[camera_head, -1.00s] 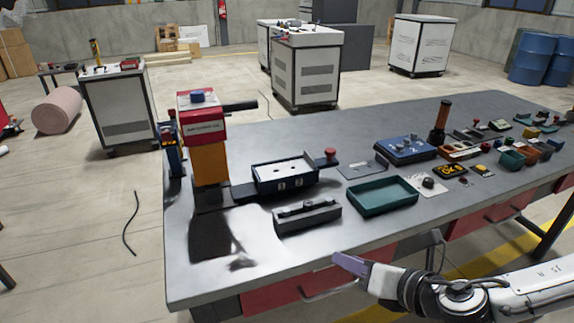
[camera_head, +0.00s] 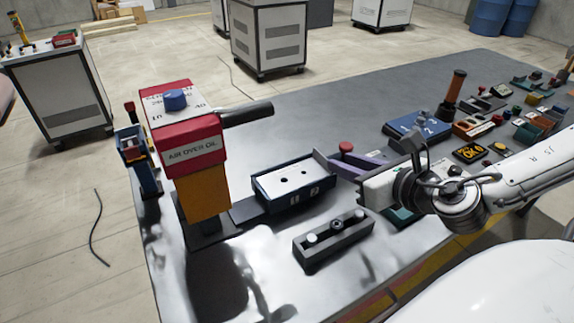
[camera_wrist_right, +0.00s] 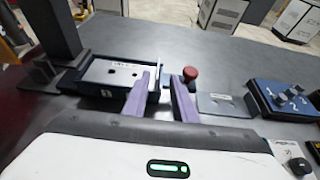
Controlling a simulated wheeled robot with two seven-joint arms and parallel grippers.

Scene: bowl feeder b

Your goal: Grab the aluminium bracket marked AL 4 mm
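A light metal plate with two dark holes (camera_head: 289,178) lies in a dark blue fixture (camera_head: 296,200) numbered 1 and 2. It also shows in the right wrist view (camera_wrist_right: 117,73), with small print at its far edge that I cannot read; it may be the aluminium bracket. My right gripper (camera_head: 347,165) is just right of the fixture. My left gripper is not in view.
A red and orange press (camera_head: 188,145) with a dark handle stands left of the fixture. A grey clamp block (camera_head: 334,237) lies in front. A red knob (camera_wrist_right: 190,73) stands beside the right finger. A flat grey plate (camera_wrist_right: 222,105) and a blue numbered box (camera_wrist_right: 285,98) lie right.

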